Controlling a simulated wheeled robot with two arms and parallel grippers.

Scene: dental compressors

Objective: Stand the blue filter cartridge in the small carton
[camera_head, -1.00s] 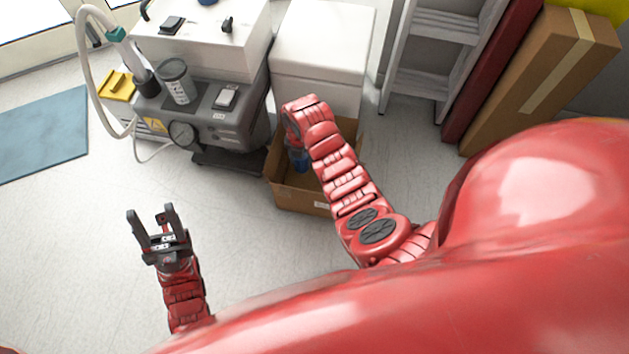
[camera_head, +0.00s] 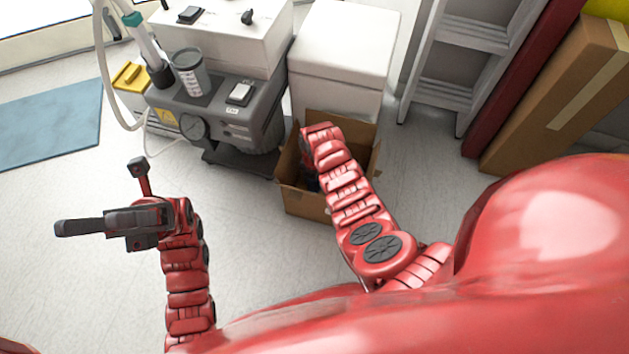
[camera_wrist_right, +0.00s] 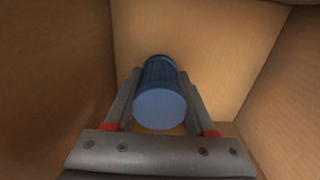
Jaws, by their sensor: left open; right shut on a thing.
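The blue filter cartridge (camera_wrist_right: 160,105) is between the fingers of my right gripper (camera_wrist_right: 160,95) in the right wrist view, with cardboard walls around it. My right gripper is shut on it and is down inside the small carton (camera_head: 305,203), which stands open on the floor in the head view. The carton's inside wall (camera_wrist_right: 205,45) fills the wrist view. Whether the cartridge touches the carton floor I cannot tell. In the head view my right arm mostly hides the cartridge and gripper. My left gripper (camera_head: 100,222) is open and empty above the floor at left.
A grey compressor (camera_head: 225,120) with a hose and gauge stands left of the carton. A white cabinet (camera_head: 340,60) is right behind the carton. A step ladder (camera_head: 455,60) and a tall cardboard box (camera_head: 550,100) stand at right. The floor at left is clear up to a blue mat (camera_head: 50,125).

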